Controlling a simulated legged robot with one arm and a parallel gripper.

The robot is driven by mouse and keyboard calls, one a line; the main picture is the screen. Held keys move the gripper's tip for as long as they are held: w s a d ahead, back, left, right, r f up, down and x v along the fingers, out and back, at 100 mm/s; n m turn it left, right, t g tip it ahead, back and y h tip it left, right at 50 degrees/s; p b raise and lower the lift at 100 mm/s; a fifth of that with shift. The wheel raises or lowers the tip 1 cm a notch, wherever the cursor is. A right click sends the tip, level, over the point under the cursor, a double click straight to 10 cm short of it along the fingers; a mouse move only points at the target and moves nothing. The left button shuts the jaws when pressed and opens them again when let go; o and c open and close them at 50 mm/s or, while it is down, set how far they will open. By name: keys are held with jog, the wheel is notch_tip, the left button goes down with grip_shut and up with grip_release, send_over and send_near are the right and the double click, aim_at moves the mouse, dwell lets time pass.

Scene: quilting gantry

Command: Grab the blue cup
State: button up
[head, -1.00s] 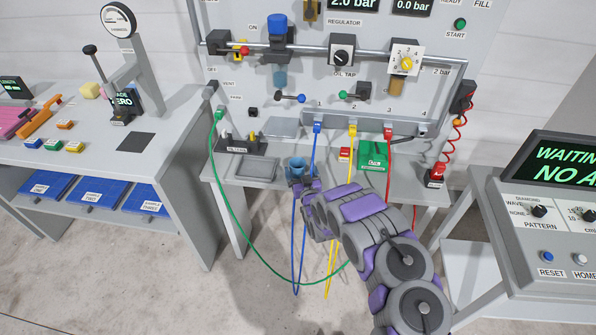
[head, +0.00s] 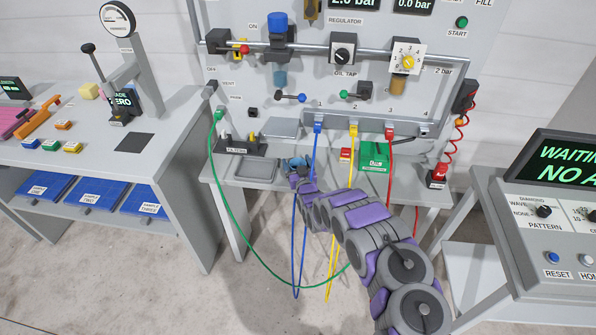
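The blue cup (head: 291,162) is at the front of the grey bench shelf under the panel, in the middle of the head view. Only a small part of its upper side shows. My gripper (head: 298,172) is right at the cup and hides most of it from this side. The fingers are small and partly hidden, so I cannot tell whether they are open or closed on the cup, or whether they touch it.
A grey tray (head: 254,170) lies left of the cup, with a filter stand (head: 240,146) behind it. Blue (head: 295,245), yellow (head: 336,230), green (head: 240,237) and red hoses hang close around my arm. A green box (head: 375,157) stands to the right.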

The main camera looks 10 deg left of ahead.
jog(key=shift+a, duration=0.1)
jog(key=c, duration=0.8)
